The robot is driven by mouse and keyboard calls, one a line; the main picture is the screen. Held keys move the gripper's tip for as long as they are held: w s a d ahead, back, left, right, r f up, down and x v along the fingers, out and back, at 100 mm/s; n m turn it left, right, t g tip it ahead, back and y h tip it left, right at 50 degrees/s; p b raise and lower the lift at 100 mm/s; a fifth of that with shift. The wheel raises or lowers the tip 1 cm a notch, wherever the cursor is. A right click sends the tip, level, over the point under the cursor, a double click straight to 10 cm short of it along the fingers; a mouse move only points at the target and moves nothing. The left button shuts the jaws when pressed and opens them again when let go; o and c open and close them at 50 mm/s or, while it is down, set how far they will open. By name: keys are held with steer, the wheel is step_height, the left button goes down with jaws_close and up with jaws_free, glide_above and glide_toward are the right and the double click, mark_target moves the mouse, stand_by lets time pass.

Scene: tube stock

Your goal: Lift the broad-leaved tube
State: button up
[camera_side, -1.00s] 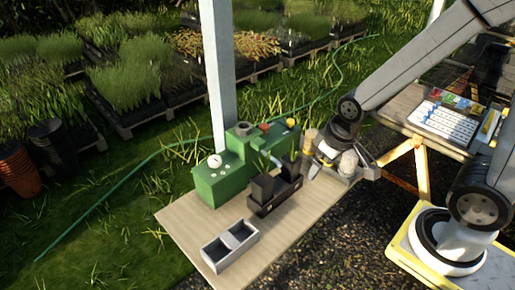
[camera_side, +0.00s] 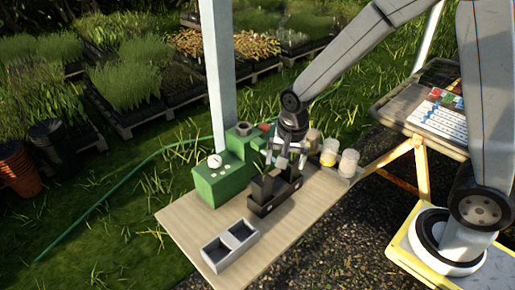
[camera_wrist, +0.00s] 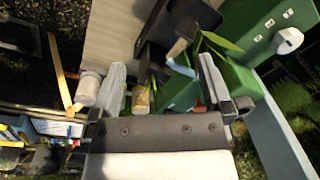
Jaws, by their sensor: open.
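A black rack (camera_side: 266,207) on the wooden table holds dark plant tubes. My gripper is over the rack's far end, pointing down. In the wrist view my open gripper (camera_wrist: 163,92) has its fingers spread wide. Broad green leaves (camera_wrist: 218,42) show just ahead of the right finger; the tube under them is hard to make out. I see nothing clearly held.
A green machine (camera_side: 215,183) stands left of the rack, close to my gripper. A grey two-compartment tray (camera_side: 230,246) lies at the table's front. Two light containers (camera_side: 348,163) (camera_side: 329,152) stand at the back right. The wooden tabletop (camera_side: 187,223) is clear at front left.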

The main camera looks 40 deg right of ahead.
mark_target(262, 178)
steer(key=w+f+m, duration=0.1)
steer(key=m, duration=0.1)
steer(key=w+a+m, duration=0.1)
steer(key=w+m, duration=0.1)
steer(key=w+a+f+m+g, duration=0.1)
steer(key=m, duration=0.1)
steer(key=shift+w+a+f, duration=0.15)
steer(key=shift+a+f, duration=0.1)
steer(key=shift+f, duration=0.1)
steer(key=shift+w+a+f+m, duration=0.35)
steer(key=shift+w+m, duration=0.15)
steer(key=shift+m, duration=0.3)
steer(key=shift+d+f, duration=0.1)
steer(key=shift+f, duration=1.25)
steer(key=shift+f, duration=0.1)
steer(key=shift+s+d+f, duration=0.1)
steer(key=shift+f, duration=2.35)
steer(key=c, duration=1.3)
steer(key=shift+r, duration=0.1)
